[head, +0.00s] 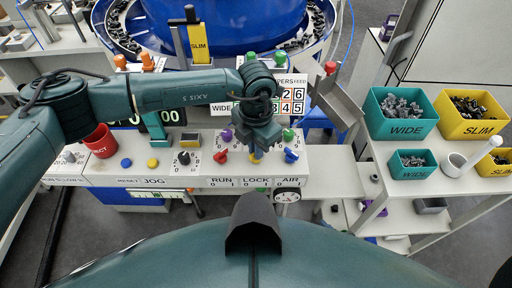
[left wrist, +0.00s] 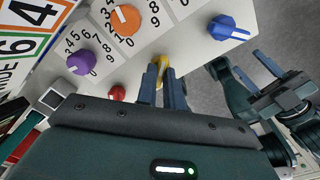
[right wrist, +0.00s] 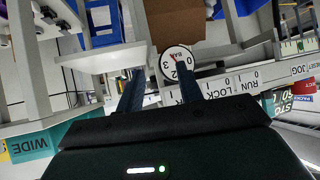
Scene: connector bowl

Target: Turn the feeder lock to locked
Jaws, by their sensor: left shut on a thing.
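The feeder lock is a yellow knob (head: 257,157) above the LOCK label (head: 255,181) on the white front panel, between a red knob (head: 221,157) over RUN and a blue knob (head: 291,155) over AIR. My left gripper (head: 257,148) reaches down over the yellow knob and is shut on it. In the left wrist view the yellow knob (left wrist: 162,68) shows between the fingertips. The gripper hides much of the knob, so I cannot tell which mark it points to. My right gripper (right wrist: 163,85) is open and empty, facing the panel's front near a round gauge (right wrist: 178,62).
Purple (head: 226,134), orange and green (head: 288,134) dials sit just behind the knob row, close to my left gripper. A red cup (head: 100,141) stands at the left. Teal (head: 402,128) and yellow bins of parts stand on the right shelf.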

